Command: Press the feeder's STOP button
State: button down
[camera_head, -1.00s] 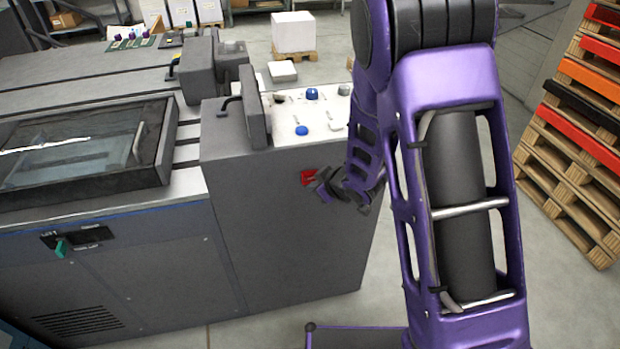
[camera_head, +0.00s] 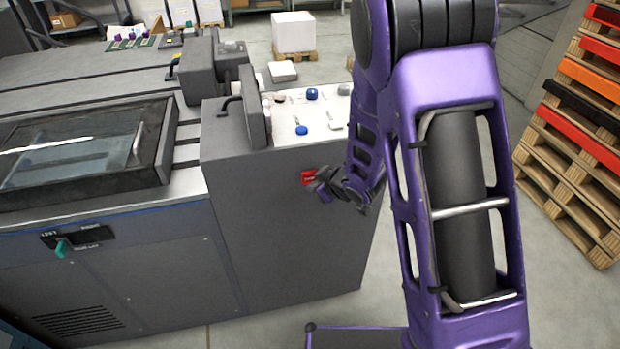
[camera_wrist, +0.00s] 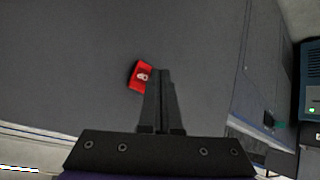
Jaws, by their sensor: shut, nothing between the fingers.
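The red STOP button (camera_head: 309,178) is on the dark grey side panel of the feeder (camera_head: 290,230), below its white top. In the wrist view the button (camera_wrist: 138,77) shows as a red square with a pale mark, just left of the fingertips. My gripper (camera_head: 322,184) is shut and empty, with its tips close to the button's right edge. In the wrist view my gripper's shut fingers (camera_wrist: 160,75) overlap the button's right side. I cannot tell whether they touch it.
A white top surface (camera_head: 315,120) with blue knobs and small parts lies above the panel. A glass-lidded unit (camera_head: 80,145) stands at left, with a green-handled switch (camera_head: 62,248) on its front. Stacked pallets (camera_head: 580,150) stand at right.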

jog(key=shift+w, duration=0.2)
jog(key=shift+w+a, duration=0.1)
jog(key=shift+w, duration=0.15)
jog(key=shift+w+a, duration=0.15)
jog(key=shift+w, duration=0.25)
dwell(0.8)
jog(key=shift+s, duration=0.1)
jog(key=shift+s+d, duration=0.25)
jog(key=shift+s, duration=0.45)
jog(key=shift+s+d+b, duration=0.25)
jog(key=shift+s+b, duration=0.05)
jog(key=shift+s, duration=0.5)
jog(key=shift+s+d+b, duration=0.2)
jog(key=shift+s+b, duration=0.1)
jog(key=shift+s, duration=0.55)
jog(key=shift+s+d+b, duration=0.25)
jog(key=shift+s+b, duration=0.05)
jog(key=shift+s, duration=0.5)
